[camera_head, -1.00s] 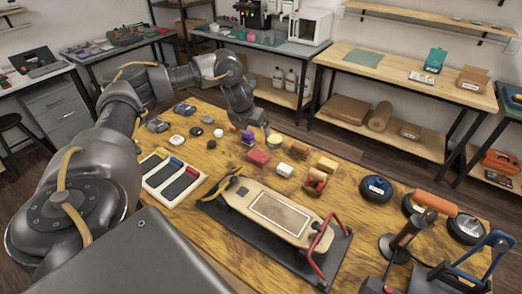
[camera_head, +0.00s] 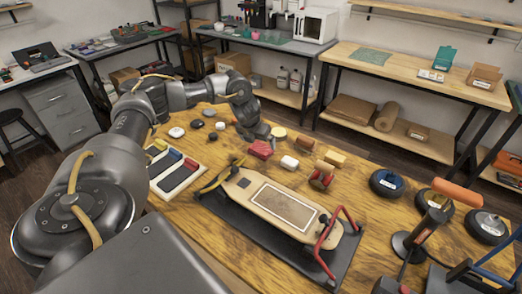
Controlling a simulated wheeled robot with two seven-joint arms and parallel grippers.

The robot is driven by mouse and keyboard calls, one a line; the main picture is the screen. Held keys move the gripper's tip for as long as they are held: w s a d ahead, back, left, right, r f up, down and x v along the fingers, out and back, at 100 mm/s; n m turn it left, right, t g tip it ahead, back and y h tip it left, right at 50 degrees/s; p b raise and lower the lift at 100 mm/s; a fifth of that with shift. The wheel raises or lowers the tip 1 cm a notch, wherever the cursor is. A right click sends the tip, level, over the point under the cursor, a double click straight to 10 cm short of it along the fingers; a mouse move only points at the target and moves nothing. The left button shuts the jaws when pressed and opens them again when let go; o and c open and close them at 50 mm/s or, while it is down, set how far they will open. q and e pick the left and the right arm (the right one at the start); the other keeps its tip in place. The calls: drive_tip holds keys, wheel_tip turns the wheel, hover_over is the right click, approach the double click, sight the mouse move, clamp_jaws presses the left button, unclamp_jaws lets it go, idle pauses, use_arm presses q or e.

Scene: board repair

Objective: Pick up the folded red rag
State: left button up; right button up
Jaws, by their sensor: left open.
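The folded red rag (camera_head: 261,149) lies on the wooden workbench, just behind the skateboard (camera_head: 285,205). My left gripper (camera_head: 262,134) is in the head view, pointing down just behind the rag. It is open, with nothing seen between its fingers. Its tips look very near the rag's far side; I cannot tell whether they touch it. The purple item seen earlier is now hidden behind my left gripper. My right gripper is not in view.
A white block (camera_head: 289,162) and a yellow sponge-like block (camera_head: 335,158) lie right of the rag. A tray with coloured strips (camera_head: 177,174) is at left. Dark wheels (camera_head: 386,183) lie at right. The skateboard rests on a dark mat in front.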

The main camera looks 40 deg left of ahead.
sight(261, 148)
use_arm(q)
drive_tip(key=shift+x, duration=2.75)
drive_tip(key=shift+d, duration=0.1)
drive_tip(key=c, duration=0.8)
